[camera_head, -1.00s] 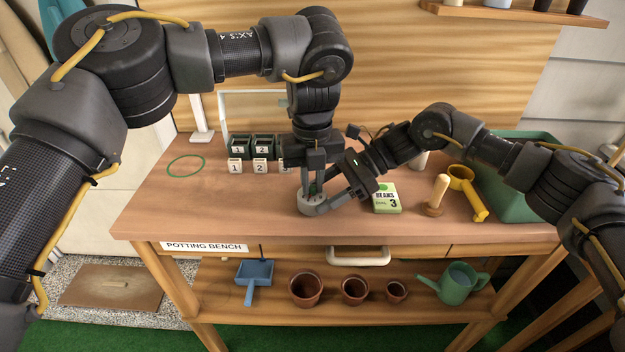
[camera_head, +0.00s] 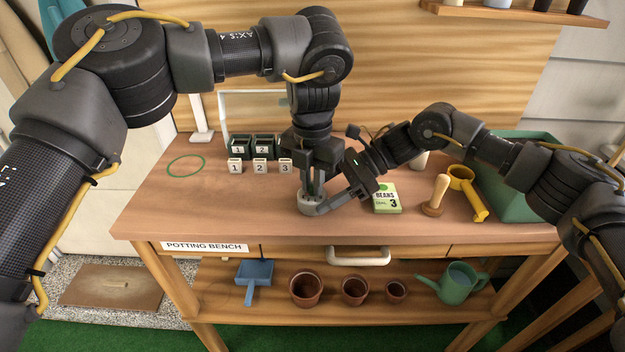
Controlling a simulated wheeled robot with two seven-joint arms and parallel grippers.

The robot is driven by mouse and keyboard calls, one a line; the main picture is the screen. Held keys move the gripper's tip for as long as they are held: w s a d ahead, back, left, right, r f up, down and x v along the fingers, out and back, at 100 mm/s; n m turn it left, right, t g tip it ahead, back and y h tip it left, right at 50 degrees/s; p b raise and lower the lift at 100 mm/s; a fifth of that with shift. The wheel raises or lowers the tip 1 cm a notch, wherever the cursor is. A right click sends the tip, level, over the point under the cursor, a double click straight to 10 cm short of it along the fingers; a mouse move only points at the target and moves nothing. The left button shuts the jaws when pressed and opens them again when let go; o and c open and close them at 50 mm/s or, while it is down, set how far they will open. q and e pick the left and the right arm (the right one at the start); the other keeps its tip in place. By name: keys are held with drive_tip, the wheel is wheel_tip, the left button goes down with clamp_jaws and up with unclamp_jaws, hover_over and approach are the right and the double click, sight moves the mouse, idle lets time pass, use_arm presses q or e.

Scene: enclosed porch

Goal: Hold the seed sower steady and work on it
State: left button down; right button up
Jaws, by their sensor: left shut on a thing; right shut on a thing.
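The seed sower (camera_head: 309,204) is a small grey round device standing on the potting bench top (camera_head: 240,208), near the middle. My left gripper (camera_head: 312,190) points straight down over it and is shut on it from above. My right gripper (camera_head: 328,206) comes in from the right, low beside the sower, and is shut on its right side; which part it grips is hard to see. The grippers hide much of the sower's top. A green and white seed packet (camera_head: 386,199), marked BEANS and 3, stands just right of the sower.
A green ring (camera_head: 186,166) lies at left. A wooden dibber (camera_head: 437,195), a yellow scoop (camera_head: 467,190) and a green bin (camera_head: 512,190) are at right. The bench's front left is clear.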

sight(312, 186)
drive_tip(key=shift+s, duration=0.1)
idle(0.4)
use_arm(q)
drive_tip(key=c, duration=1.4)
unclamp_jaws()
wheel_tip(312, 186, up, 12)
drive_tip(key=shift+r, duration=0.1)
use_arm(e)
drive_tip(key=o, duration=1.4)
drive_tip(key=shift+d+r, duration=0.1)
drive_tip(key=shift+d, duration=0.05)
